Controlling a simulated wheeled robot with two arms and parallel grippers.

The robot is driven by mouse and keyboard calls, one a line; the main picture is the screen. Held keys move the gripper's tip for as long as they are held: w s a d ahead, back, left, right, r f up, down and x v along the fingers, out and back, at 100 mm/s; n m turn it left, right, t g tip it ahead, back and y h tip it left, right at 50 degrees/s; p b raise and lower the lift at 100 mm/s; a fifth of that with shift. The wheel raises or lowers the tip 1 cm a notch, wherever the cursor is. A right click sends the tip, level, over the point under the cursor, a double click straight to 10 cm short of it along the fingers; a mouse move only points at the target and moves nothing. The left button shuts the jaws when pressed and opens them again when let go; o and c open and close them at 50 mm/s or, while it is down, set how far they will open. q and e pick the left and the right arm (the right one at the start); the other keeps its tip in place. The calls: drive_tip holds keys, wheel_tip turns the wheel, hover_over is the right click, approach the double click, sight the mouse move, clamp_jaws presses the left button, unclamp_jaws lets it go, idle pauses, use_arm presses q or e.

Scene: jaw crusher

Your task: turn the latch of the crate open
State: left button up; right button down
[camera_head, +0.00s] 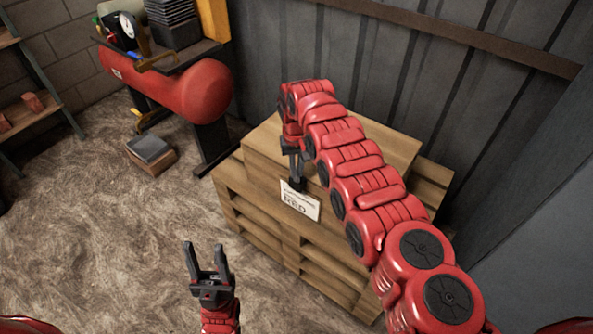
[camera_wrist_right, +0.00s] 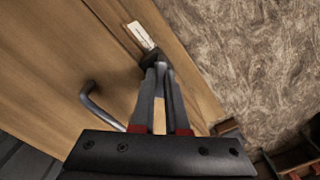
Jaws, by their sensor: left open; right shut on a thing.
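The wooden crate (camera_head: 392,148) stands on a wooden pallet against the wall, with a white printed label (camera_head: 300,201) on its front. My right gripper (camera_head: 296,181) reaches down over the crate's front edge above the label. The right wrist view shows its fingers (camera_wrist_right: 157,72) close together on a small dark piece, the latch (camera_wrist_right: 152,57), at the crate's edge. The fingers cover much of the latch, so its angle is hard to tell. A grey bent rod (camera_wrist_right: 97,103) shows left of the fingers. My left gripper (camera_head: 205,250) is open and empty, in front of the pallet.
A red cylindrical tank (camera_head: 180,85) with a cluttered top stands behind at the left. A small box (camera_head: 150,158) lies on the floor near it. A corrugated wall (camera_head: 400,60) closes the back.

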drive_tip(key=n+b, duration=0.1)
drive_tip(key=n, duration=0.3)
drive_tip(key=shift+n, duration=0.3)
drive_tip(key=shift+n+b, duration=0.6)
drive_tip(key=shift+n, duration=1.3)
drive_tip(key=c, duration=0.9)
unclamp_jaws()
drive_tip(key=shift+r, duration=0.1)
